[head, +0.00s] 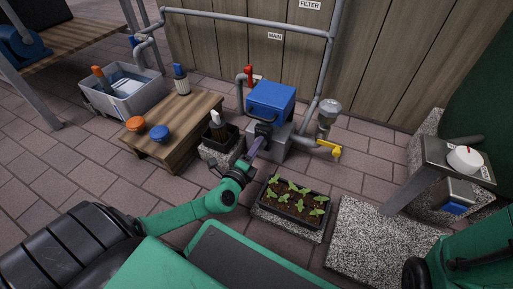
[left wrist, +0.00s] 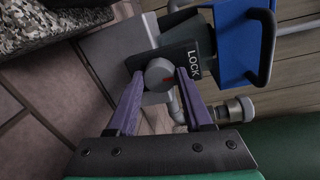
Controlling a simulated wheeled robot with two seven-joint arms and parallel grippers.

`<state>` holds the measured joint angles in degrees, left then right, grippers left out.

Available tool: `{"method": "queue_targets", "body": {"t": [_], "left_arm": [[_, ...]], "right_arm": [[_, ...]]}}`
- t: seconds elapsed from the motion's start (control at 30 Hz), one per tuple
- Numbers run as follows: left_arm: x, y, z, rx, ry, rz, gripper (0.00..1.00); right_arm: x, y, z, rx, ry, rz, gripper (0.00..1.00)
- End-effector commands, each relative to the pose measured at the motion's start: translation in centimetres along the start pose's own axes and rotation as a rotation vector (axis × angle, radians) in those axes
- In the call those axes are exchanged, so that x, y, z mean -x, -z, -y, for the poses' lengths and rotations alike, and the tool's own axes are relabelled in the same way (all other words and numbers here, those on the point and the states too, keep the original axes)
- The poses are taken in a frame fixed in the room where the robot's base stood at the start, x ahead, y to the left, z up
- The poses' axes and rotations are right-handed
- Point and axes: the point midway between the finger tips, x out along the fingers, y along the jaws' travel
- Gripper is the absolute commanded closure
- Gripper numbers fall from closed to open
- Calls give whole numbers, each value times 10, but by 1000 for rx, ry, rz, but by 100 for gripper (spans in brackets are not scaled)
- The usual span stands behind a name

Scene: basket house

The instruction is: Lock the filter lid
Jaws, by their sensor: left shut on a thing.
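My left gripper (head: 256,146) is at the near face of the box. The blue lid also shows in the left wrist view (left wrist: 232,40). My right gripper is not in view.
A wooden pallet table (head: 180,140) with orange and blue caps stands left. A seedling tray (head: 294,203) sits in front of the box. Grey pipes and a yellow-handled valve (head: 335,151) are close on the right. A grey bin (head: 128,92) is at the back left.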

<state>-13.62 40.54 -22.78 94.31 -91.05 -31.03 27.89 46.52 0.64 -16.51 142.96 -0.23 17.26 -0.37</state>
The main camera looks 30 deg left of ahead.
Motion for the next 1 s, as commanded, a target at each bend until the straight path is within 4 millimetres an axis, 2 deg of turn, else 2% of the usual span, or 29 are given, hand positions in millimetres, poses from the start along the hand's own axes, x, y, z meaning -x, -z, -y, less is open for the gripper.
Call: {"method": "queue_targets", "body": {"t": [0.27, 0.67, 0.7, 0.77, 1.0], "left_arm": [[0, -1, 0, 65, 1, -4, 100], [0, -1, 0, 74, 1, -4, 100], [0, -1, 0, 74, 1, -4, 42], [0, -1, 0, 74, 0, -5, 19], [0, 0, 0, 72, 1, -5, 19]], "right_arm": [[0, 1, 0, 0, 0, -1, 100], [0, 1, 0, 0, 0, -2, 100], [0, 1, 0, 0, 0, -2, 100], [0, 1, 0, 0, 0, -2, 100], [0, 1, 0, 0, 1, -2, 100]]}}
